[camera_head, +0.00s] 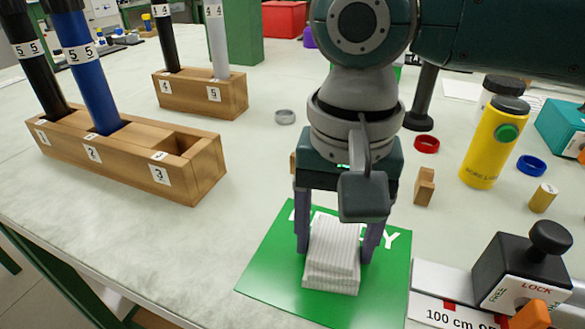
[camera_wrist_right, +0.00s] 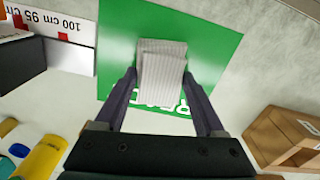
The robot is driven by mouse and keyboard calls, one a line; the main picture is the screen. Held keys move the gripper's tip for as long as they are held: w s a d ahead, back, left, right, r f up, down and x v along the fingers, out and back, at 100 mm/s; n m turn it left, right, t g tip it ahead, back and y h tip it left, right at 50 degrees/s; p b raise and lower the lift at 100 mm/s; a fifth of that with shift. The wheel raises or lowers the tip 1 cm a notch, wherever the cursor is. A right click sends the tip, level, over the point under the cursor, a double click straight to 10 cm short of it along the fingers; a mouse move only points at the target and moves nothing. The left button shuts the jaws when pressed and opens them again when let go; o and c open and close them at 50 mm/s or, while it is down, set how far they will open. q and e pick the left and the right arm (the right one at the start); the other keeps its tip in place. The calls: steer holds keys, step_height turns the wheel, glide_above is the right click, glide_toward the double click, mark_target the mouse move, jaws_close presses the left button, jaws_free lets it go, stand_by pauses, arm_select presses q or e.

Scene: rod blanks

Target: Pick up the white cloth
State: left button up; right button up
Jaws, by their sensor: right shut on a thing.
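The white cloth (camera_head: 333,262) is a folded, ribbed stack on the green mat (camera_head: 265,262) in the head view. My right gripper (camera_head: 334,250) points down over it, one finger on each side, shut on the cloth. In the right wrist view the cloth (camera_wrist_right: 162,70) sits between the fingertips (camera_wrist_right: 162,84) above the green mat (camera_wrist_right: 212,45). I cannot tell whether the cloth is clear of the mat. My left gripper is not in view.
A wooden rod block (camera_head: 130,155) with numbered holes stands at left, another (camera_head: 200,92) behind it. A yellow bottle (camera_head: 492,145) and a black-knobbed lock block (camera_head: 525,270) on a ruler stand at right. Table between the front block and mat is clear.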

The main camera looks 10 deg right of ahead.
mark_target(335, 239)
steer(key=shift+r, duration=0.15)
step_height(335, 239, up, 20)
steer(key=p, duration=0.5)
